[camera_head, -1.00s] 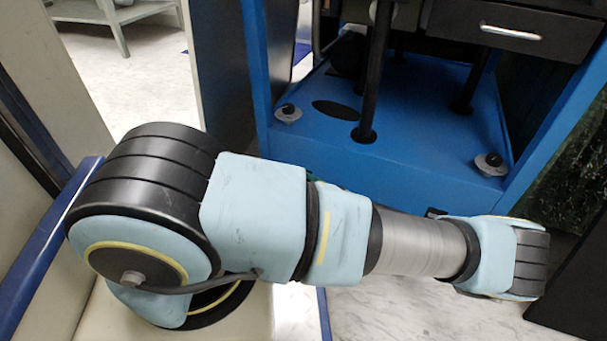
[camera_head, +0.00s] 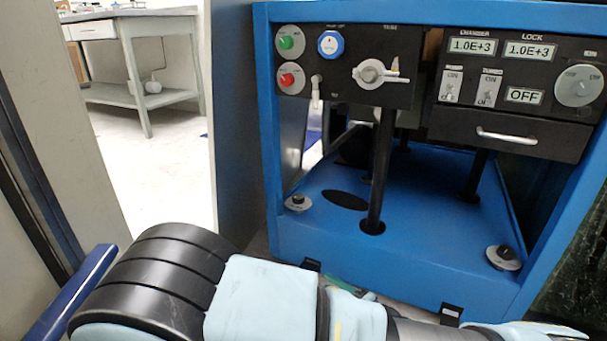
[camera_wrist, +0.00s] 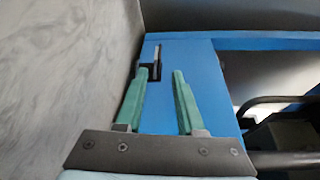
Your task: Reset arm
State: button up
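My arm lies folded across the bottom of the head view, running from lower left to lower right. My gripper (camera_wrist: 163,78) shows in the wrist view with two green fingers apart and nothing between them. Its fingers point at a blue surface (camera_wrist: 195,70), and a black bracket (camera_wrist: 155,68) shows just beyond the left fingertip. I cannot tell whether they touch. In the head view the gripper is mostly hidden; a small green piece behind the arm may be part of it.
A blue-framed cabinet (camera_head: 400,268) stands close ahead, with a control panel (camera_head: 345,68), displays (camera_head: 500,47) and a black drawer (camera_head: 510,137). A grey partition (camera_head: 240,125) stands left of it. A grey table (camera_head: 140,55) is farther back left, beyond open pale floor (camera_head: 155,180).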

jog(key=s+a+r+n+g+h, duration=0.1)
jog(key=a+r+n+g+h, duration=0.4)
jog(key=r, duration=0.6)
jog(key=s+a+r+n+g+h, duration=0.25)
jog(key=a+r, duration=0.45)
jog(key=r, duration=0.4)
jog(key=s+a+r+n+g+h, duration=0.1)
jog(key=a+r+n+g+h, duration=0.25)
jog(key=a+r, duration=0.6)
jog(key=d+r+p, duration=0.1)
jog(key=r+p, duration=2.5)
jog(key=s+d+r+p, duration=0.1)
jog(key=d+r+p, duration=0.1)
jog(key=r+p, duration=2.4)
jog(key=shift+s+d+r+m, duration=0.2)
jog(key=shift+s+r+m, duration=0.1)
jog(key=shift+r, duration=0.35)
jog(key=shift+o, duration=0.2)
